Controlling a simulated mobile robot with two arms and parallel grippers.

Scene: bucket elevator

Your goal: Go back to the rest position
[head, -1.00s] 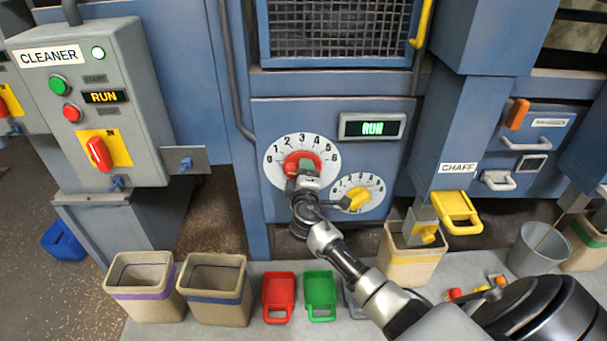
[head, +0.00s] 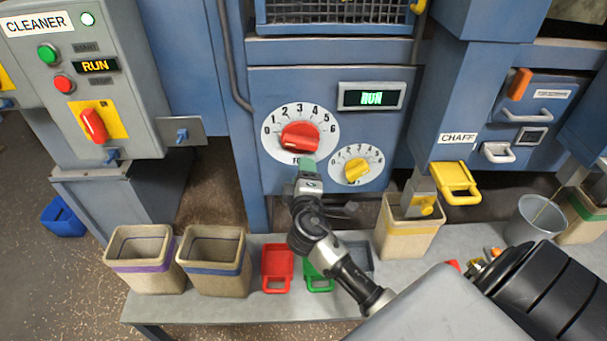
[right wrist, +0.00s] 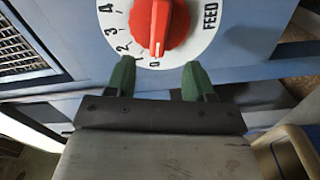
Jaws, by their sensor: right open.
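My right gripper (head: 308,170) is just below the red knob (head: 300,136) on the blue machine panel. In the right wrist view its two green fingertips (right wrist: 158,80) are spread apart with nothing between them. The red knob also shows there (right wrist: 160,22), beyond the fingertips and apart from them. The knob sits on a white dial numbered up to 6. My left gripper is not in view.
A yellow knob (head: 356,168) is right of the red one. The display (head: 371,97) reads RUN. Below stand a bench (head: 190,309), bins with purple (head: 140,282), blue (head: 218,287) and yellow bands (head: 404,247), and red (head: 277,262) and green scoops (head: 320,285).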

